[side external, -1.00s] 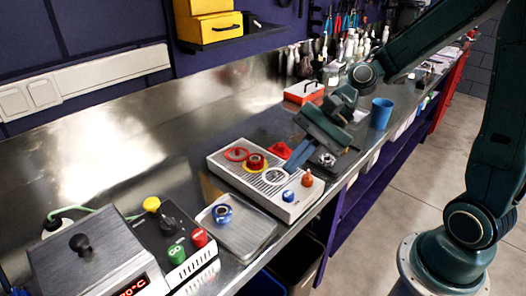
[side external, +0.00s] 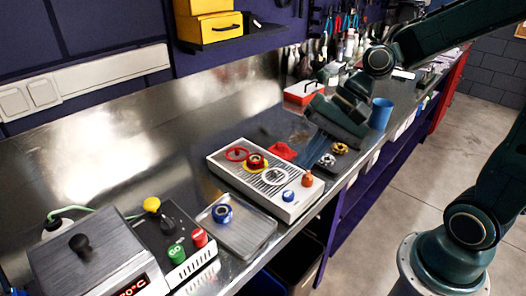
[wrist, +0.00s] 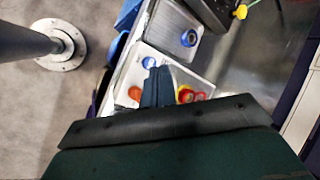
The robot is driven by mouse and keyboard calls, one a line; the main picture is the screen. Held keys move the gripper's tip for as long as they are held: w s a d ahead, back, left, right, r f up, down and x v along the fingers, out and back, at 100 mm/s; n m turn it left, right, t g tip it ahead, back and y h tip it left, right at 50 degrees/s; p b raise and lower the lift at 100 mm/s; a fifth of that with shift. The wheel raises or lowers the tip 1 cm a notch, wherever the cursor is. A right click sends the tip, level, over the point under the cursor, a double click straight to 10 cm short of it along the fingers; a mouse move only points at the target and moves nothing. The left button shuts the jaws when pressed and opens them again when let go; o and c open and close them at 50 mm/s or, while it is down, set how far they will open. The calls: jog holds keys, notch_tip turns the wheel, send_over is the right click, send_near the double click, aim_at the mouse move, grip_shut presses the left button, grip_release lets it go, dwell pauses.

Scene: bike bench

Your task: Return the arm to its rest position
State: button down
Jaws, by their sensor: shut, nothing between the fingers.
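My gripper (side external: 308,158) is shut and empty. In the side external view its fingers point down and left, above the bench near the back right end of the white panel (side external: 226,163). In the wrist view the closed fingers (wrist: 157,72) stretch over the same panel, which carries red, blue and orange knobs. I cannot tell the exact gap between the fingertips and the panel. My forearm reaches in from the upper right.
A red cloth-like piece (side external: 281,151) and small metal parts (side external: 327,159) lie near the gripper. A blue cup (side external: 381,113) and a red toolbox (side external: 303,92) stand behind. A metal tray (side external: 247,237) with a blue roll (side external: 222,214) and a hot plate (side external: 88,258) are at the front left.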

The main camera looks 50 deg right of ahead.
jog(key=s+d+r+n+t+h, duration=0.2)
jog(key=s+d+r+n+h, duration=0.4)
jog(key=s, duration=0.5)
jog(key=shift+d+n+t, duration=0.3)
jog(key=shift+d+n, duration=0.4)
jog(key=shift+n, duration=0.7)
jog(key=shift+r, duration=0.1)
